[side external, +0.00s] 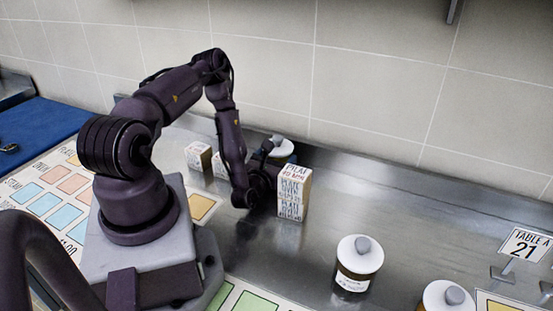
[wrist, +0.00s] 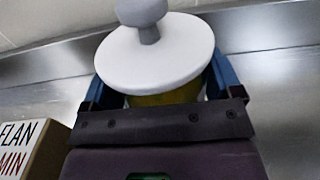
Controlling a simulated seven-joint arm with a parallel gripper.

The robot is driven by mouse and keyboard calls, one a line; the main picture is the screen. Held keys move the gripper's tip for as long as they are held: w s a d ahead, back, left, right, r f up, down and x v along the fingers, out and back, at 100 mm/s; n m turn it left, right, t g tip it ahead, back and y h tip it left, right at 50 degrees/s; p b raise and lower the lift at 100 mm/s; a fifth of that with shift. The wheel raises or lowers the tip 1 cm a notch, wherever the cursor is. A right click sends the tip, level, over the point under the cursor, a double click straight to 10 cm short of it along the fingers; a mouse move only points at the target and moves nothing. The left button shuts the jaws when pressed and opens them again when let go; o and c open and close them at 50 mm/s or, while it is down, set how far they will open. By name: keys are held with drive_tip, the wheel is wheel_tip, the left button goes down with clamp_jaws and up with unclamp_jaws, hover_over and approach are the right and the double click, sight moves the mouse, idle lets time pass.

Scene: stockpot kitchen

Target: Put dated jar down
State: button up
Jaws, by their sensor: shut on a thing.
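My gripper (side external: 268,165) is shut on a jar with a white lid and a grey knob. The held jar's lid (side external: 284,149) shows behind the gripper and a carton, close to the back of the steel counter. In the wrist view the jar's white lid (wrist: 155,52) sits above the gripper's blue fingers (wrist: 160,88), with a strip of yellowish body between them. The jar looks about upright. Its label and base are hidden, so I cannot tell whether it touches the counter.
A lettered carton (side external: 293,193) stands right of my gripper; lettered packaging (wrist: 28,150) shows at the wrist view's lower left. Small boxes (side external: 198,156) stand left. Two lidded jars (side external: 357,264) (side external: 446,298) and a Table A 21 sign (side external: 525,244) are right. Counter between is clear.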

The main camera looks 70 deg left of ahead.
drive_tip(key=shift+f, duration=0.1)
drive_tip(key=o, duration=1)
drive_tip(key=shift+s, duration=0.1)
drive_tip(key=v, duration=0.3)
wheel_tip(320, 180, up, 7)
drive_tip(key=shift+r, duration=0.15)
